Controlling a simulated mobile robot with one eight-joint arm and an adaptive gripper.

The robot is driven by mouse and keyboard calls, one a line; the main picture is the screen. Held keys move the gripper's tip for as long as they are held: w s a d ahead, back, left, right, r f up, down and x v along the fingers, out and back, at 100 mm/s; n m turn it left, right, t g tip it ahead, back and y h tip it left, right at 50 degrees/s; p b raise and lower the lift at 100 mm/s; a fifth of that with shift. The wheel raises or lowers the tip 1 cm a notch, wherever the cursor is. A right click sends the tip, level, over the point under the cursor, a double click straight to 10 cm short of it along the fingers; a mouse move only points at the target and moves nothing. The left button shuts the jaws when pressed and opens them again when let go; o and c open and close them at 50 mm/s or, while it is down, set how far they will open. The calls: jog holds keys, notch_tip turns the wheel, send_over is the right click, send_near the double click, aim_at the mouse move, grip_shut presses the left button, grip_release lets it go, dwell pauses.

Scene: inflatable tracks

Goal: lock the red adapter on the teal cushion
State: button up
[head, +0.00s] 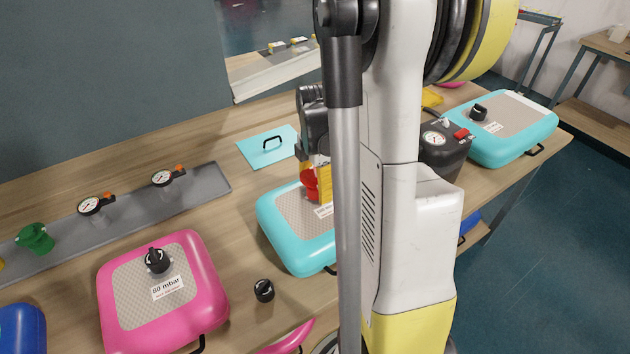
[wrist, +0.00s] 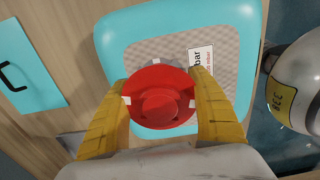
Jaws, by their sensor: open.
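The teal cushion (head: 272,232) lies on the bench below my gripper, partly hidden by my arm; its grey patterned top and white label show. It fills the upper middle of the wrist view (wrist: 180,19). The round red adapter (wrist: 160,105) appears over the cushion's grey top in the wrist view, between my yellow fingers; it is partly visible in the head view (head: 309,182). My gripper (wrist: 160,88) is open, with one finger on each side of the adapter. I cannot tell whether the fingers touch it or how it sits on the cushion's valve.
A pink cushion (head: 207,285) with a black knob lies left. A loose black cap (head: 264,290) lies between the cushions. A grey rail (head: 215,184) with gauges and a green adapter (head: 35,238) runs behind. Another teal cushion (head: 540,118) and a dark gauge unit (head: 440,160) are right.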

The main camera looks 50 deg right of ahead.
notch_tip(320, 180, up, 12)
jog(key=shift+f, duration=0.1)
dwell(0.6)
